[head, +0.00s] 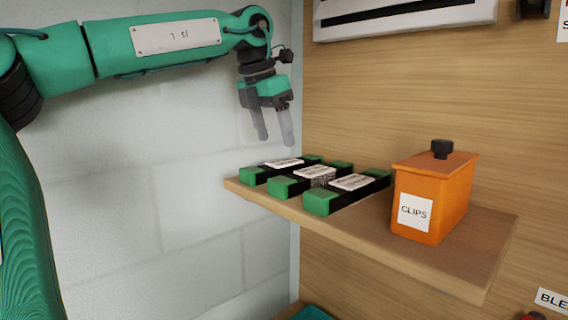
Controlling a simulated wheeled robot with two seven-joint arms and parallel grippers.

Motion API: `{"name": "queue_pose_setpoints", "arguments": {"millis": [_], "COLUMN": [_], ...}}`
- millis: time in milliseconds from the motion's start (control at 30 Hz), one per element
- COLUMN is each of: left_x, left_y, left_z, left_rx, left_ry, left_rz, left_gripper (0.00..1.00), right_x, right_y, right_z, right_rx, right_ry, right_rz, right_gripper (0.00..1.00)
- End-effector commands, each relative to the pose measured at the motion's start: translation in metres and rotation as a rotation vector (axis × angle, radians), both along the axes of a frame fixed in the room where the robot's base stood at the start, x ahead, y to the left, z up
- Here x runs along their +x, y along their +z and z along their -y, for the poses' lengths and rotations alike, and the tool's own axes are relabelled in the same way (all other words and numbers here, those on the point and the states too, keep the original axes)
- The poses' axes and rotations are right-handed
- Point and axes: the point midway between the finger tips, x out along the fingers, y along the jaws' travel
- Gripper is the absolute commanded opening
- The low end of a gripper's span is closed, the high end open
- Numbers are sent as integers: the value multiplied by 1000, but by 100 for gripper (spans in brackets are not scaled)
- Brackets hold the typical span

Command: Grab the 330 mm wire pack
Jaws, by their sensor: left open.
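Three wire packs lie side by side on a wooden shelf, each a dark bar with green ends and a white label on top. They are the left pack (283,163), the middle pack (316,174) and the right pack (352,184). The label print is too small to read, so I cannot tell which one is 330 mm. My left gripper (275,142) is open and empty, its fingers pointing down, above and near the left pack and apart from it. My right gripper is not in view.
An orange box labelled CLIPS (432,198) with a black knob stands on the shelf (470,270), right of the packs. A white wall is at left and a wooden panel behind. A white slotted unit (405,14) hangs above.

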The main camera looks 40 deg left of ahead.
Motion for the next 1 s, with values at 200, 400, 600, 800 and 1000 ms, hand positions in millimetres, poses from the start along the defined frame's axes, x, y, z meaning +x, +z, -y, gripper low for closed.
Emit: {"name": "queue_pose_setpoints", "arguments": {"millis": [200,400,600,800,1000], "left_x": [5,12,20,23,23], "left_y": [-14,-28,-52,-62,-63], "left_z": [1,2,3,3,3], "left_rx": [-1,-2,-2,0,0], "left_ry": [-1,-1,-1,0,0], "left_rz": [-1,-3,-2,1,1], "left_gripper": [65,65,65,65,56], "right_x": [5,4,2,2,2], "right_y": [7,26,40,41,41], "right_z": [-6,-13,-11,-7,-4], "right_rx": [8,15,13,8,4], "right_ry": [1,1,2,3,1], "right_rz": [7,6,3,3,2], "right_gripper": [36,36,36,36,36]}}
